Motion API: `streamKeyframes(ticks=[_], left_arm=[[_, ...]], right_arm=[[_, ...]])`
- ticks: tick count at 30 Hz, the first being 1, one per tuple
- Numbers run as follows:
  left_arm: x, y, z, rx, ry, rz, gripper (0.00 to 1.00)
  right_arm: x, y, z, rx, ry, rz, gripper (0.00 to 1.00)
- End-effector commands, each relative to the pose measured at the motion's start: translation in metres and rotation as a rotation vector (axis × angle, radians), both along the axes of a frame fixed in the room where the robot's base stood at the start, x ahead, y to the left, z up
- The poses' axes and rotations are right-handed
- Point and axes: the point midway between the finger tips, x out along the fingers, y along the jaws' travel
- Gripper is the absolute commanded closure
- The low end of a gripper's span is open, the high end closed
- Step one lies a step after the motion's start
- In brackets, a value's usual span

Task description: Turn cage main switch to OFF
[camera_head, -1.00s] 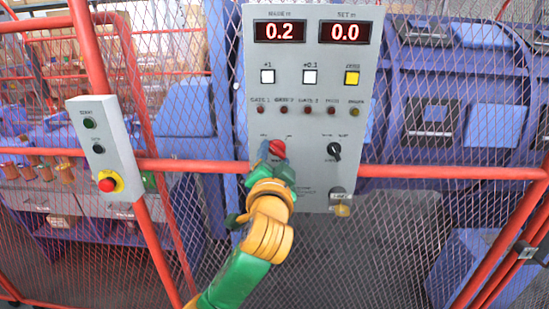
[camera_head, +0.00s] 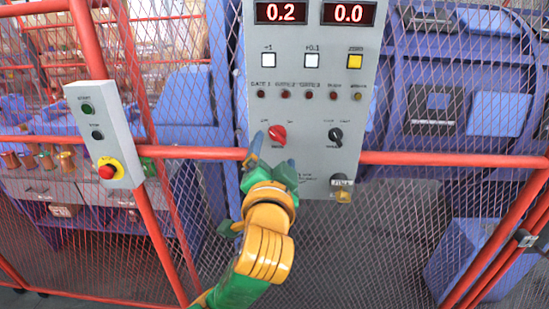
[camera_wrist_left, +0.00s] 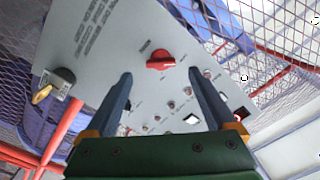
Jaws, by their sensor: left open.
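The red rotary switch (camera_head: 277,135) sits on the grey control panel (camera_head: 262,105), at the left of its lower half. Its knob looks tilted in the head view, and small labels stand around it. My left gripper (camera_head: 274,152) is just below the knob, open and empty. In the left wrist view, the red knob (camera_wrist_left: 160,60) lies ahead of and between the two spread fingers (camera_wrist_left: 160,82), apart from both. My right gripper is not in view.
A black selector (camera_head: 335,136) sits right of the red knob, with a padlocked switch (camera_head: 342,188) below it. Red rails and mesh fencing surround the panel. A start/stop box (camera_head: 105,135) with a red emergency button (camera_head: 107,171) hangs at the left.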

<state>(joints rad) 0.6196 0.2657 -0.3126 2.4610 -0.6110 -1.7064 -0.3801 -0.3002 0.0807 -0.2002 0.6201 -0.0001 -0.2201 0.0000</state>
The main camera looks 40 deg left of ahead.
Motion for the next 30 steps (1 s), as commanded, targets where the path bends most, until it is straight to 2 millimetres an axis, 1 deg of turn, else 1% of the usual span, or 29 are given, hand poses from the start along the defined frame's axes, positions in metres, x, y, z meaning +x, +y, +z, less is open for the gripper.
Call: streamKeyframes(ticks=[1, 3, 6, 10, 15, 23, 25, 26, 28, 29, 30], left_arm=[[-0.003, -0.002, -0.009, -0.004, -0.011, 0.002, 0.1], [-0.008, -0.005, -0.009, -0.003, -0.012, 0.007, 0.1], [-0.014, -0.009, -0.007, -0.003, -0.007, 0.005, 0.1], [-0.019, -0.012, -0.003, -0.001, -0.003, 0.001, 0.1], [-0.02, -0.012, 0.0, 0.001, 0.001, 0.0, 0.1], [-0.019, -0.012, -0.001, 0.001, 0.002, 0.0, 0.1], [-0.015, -0.014, -0.014, -0.01, 0.033, -0.013, 0.1], [-0.011, -0.015, -0.026, -0.018, 0.062, -0.027, 0.1], [-0.002, -0.022, -0.073, -0.062, 0.165, -0.071, 0.1], [0.0, -0.026, -0.099, -0.091, 0.222, -0.095, 0.1], [0.0, -0.032, -0.138, -0.139, 0.304, -0.127, 0.1]], right_arm=[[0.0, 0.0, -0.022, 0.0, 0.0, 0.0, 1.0], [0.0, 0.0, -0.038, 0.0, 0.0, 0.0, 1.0], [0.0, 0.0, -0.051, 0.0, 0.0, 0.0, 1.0], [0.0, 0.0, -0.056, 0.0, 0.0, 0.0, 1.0], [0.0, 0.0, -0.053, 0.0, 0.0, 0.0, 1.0], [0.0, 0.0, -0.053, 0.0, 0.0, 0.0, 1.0], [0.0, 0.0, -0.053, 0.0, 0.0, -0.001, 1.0], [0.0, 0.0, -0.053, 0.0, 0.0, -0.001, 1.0], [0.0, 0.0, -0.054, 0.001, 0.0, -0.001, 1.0], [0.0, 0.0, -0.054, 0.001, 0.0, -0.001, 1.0], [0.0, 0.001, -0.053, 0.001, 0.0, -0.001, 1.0]])
